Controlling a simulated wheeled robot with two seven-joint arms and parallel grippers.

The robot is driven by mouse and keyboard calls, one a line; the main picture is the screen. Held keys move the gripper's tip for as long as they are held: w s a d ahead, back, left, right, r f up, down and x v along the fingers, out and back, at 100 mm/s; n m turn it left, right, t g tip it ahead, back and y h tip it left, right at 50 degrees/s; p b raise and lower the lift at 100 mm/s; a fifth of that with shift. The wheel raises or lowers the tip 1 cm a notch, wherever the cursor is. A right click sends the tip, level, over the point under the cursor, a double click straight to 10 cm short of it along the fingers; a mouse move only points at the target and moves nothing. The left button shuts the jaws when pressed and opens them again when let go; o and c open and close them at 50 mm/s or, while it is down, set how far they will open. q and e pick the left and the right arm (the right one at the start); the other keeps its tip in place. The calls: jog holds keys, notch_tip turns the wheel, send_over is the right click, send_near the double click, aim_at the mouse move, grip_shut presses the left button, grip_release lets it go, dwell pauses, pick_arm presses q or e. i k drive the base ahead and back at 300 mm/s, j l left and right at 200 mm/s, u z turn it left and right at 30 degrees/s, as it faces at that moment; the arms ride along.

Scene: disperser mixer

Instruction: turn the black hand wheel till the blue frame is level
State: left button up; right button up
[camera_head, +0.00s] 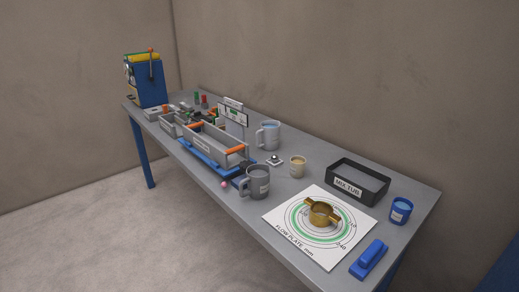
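The blue frame (207,163) lies low on the grey table near its front edge, under a long grey trough with orange ends. I cannot tell from this distance whether the frame is level. A small dark shape (238,183) with a pink ball (225,184) beside it shows at the frame's right end. It may be the black hand wheel, but it is too small to tell, and the grey mug (257,182) stands close to its right. Neither of my grippers is in view.
The grey table (220,205) runs along the wall. On its right are a white flow plate (280,222) with a brass ring, a black mix tub (345,186), a blue cup (400,211) and a blue block (369,258). A blue machine (148,85) stands at the far left end.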

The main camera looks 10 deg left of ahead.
aim_at(244, 164)
jog(key=i+j+z, duration=0.3)
jog(key=i+j, duration=0.15)
jog(key=j, duration=0.15)
jog(key=i+j+z, duration=0.15)
jog(key=j, duration=0.2)
jog(key=i+j+z, duration=0.1)
jog(key=j, duration=0.25)
jog(key=i+j+z, duration=0.15)
jog(key=i+j, duration=0.15)
jog(key=j, duration=0.1)
